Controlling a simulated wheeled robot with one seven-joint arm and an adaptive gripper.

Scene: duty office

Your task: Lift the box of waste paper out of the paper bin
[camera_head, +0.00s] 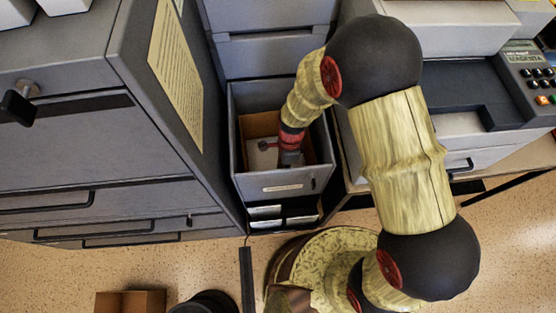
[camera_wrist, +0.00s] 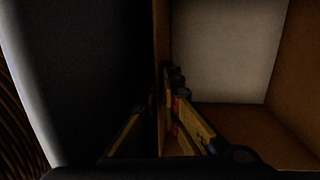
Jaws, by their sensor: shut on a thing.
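The paper bin (camera_head: 281,186) is a grey open-topped container, like a pulled-out drawer, with a label on its front. The brown cardboard box (camera_head: 257,125) sits inside it, with white paper (camera_head: 262,157) at its bottom. My gripper (camera_head: 290,158) reaches down into the bin from above, toward its front right. In the wrist view my gripper (camera_wrist: 165,98) is shut on an upright wall of the box (camera_wrist: 161,35), one finger on each side. White paper (camera_wrist: 226,50) shows inside the box. The fingertips are dark and partly hidden.
A grey cabinet (camera_head: 75,150) with a notice on its side stands close on the left. Grey drawers (camera_head: 268,50) rise behind the bin. A desk with a printer-like machine (camera_head: 480,95) is at the right. Another brown box (camera_head: 130,301) stands on the floor in front.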

